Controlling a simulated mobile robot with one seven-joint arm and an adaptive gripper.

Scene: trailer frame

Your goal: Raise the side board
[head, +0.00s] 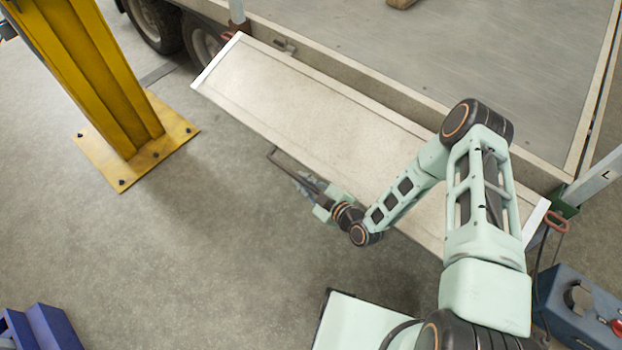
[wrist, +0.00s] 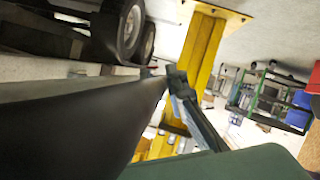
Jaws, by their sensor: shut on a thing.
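The side board (head: 300,100) is a long pale beige panel with white ends, along the near side of the trailer bed (head: 440,55). It leans outward from the bed's edge and is not upright. My gripper (head: 306,182) is at the board's outer long edge, near its middle, beside a thin dark bar (head: 287,165). It is shut, and I take it to be holding the board at this edge; the exact contact is hidden. In the wrist view a gripper finger (wrist: 182,92) meets a large dark surface, which seems to be part of the held board.
A yellow column (head: 100,75) on a bolted base plate stands at the left. Corner posts with red latches (head: 557,222) flank the board. A blue-grey unit (head: 580,310) stands at lower right, and a blue object (head: 40,328) at lower left. The floor between is clear.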

